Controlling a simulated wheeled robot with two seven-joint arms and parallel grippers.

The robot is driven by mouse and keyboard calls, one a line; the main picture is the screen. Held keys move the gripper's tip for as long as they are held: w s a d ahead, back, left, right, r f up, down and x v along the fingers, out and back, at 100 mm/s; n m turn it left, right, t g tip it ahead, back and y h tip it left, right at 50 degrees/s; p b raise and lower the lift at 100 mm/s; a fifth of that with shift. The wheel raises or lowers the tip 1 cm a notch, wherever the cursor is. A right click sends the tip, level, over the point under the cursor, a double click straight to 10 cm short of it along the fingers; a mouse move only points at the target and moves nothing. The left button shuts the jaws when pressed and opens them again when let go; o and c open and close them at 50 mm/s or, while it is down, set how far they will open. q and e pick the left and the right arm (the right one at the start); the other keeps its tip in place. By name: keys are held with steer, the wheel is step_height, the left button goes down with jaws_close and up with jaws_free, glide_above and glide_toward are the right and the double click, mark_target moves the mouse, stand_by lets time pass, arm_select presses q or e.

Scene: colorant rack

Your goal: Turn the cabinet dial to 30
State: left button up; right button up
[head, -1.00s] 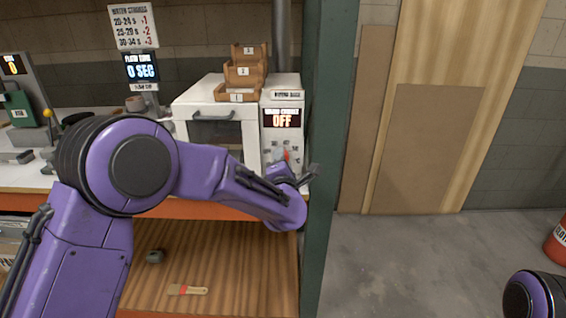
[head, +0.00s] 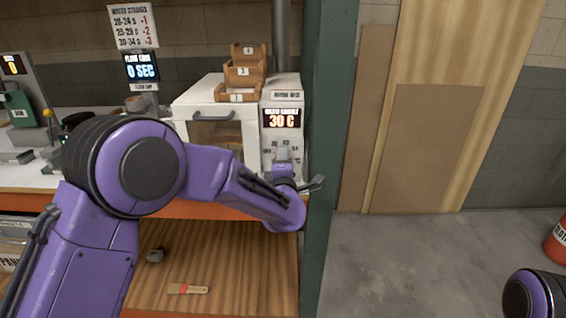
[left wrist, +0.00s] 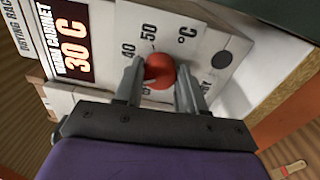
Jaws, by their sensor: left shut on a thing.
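The warm cabinet (head: 219,133) is a white box on the workbench with a control panel at its right side. Its display (head: 282,118) reads 30 C, and the display (left wrist: 68,52) shows the same in the left wrist view. The red dial (left wrist: 160,70) sits on the panel among printed marks such as 40 and 50. My left gripper (left wrist: 160,80) is shut on the dial, one finger on each side. In the head view the left gripper (head: 283,160) is at the panel and hides the dial. My right gripper is out of view.
Brown stacked trays (head: 243,75) stand on the cabinet. A green post (head: 330,150) rises just right of the bench. A brush (head: 188,289) lies on the lower shelf. A red drum (head: 556,243) stands far right, with open floor between.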

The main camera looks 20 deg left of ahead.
arm_select(q)
steer(key=o, duration=1.1)
steer(key=shift+c, duration=0.2)
steer(key=b+v, duration=0.2)
steer(key=v, duration=0.8)
steer(key=shift+s, duration=0.25)
